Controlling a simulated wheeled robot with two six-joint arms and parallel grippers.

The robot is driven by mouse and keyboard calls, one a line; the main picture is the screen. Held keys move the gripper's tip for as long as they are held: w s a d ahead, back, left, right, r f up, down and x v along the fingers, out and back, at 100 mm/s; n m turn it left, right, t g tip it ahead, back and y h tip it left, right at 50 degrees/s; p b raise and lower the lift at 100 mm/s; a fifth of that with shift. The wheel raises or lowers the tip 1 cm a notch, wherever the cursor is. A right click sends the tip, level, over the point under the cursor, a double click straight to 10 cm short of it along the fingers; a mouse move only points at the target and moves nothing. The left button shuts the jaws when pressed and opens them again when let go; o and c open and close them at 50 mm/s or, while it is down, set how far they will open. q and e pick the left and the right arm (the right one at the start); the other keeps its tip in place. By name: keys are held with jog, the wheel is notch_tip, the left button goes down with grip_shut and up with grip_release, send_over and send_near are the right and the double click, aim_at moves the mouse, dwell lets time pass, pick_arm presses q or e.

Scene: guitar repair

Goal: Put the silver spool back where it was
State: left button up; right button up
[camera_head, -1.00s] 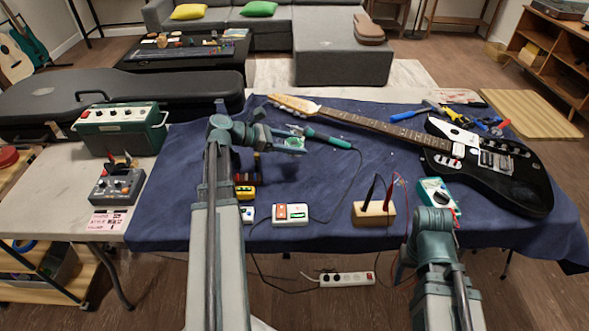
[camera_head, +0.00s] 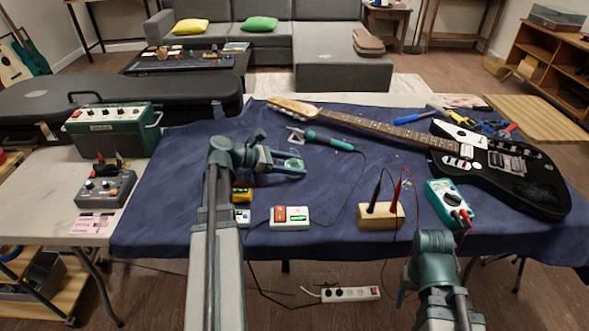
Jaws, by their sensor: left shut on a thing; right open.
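My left gripper (camera_head: 293,165) is over the blue cloth left of the table's middle, its fingers pointing right. It is shut on a small round thing with a pale green and silvery face (camera_head: 294,163), which I take to be the silver spool. The fingers cover part of its rim, and I cannot tell whether it touches the cloth. Of my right arm only links show at the lower right; its gripper is not visible.
A teal-handled soldering iron (camera_head: 330,140) lies just behind the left gripper. In front are a white box with a red switch (camera_head: 289,217), a yellow box (camera_head: 241,195) and a wooden block with probes (camera_head: 381,215). A multimeter (camera_head: 450,203) and black guitar (camera_head: 500,165) lie right.

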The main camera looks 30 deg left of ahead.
pick_arm(q)
jog(key=shift+f, duration=0.15)
jog(key=o, duration=1.4)
jog(key=shift+o, duration=0.2)
jog(key=shift+s+a+r, duration=0.1)
jog(key=shift+r, duration=0.3)
jog(key=p+v, duration=0.4)
jog(key=v, duration=0.6)
jog(key=shift+s+a, duration=0.1)
jog(key=shift+a, duration=0.1)
jog(key=shift+s+a+r+p, duration=0.15)
jog(key=shift+s+a+p, duration=0.15)
jog(key=shift+s+a, duration=0.1)
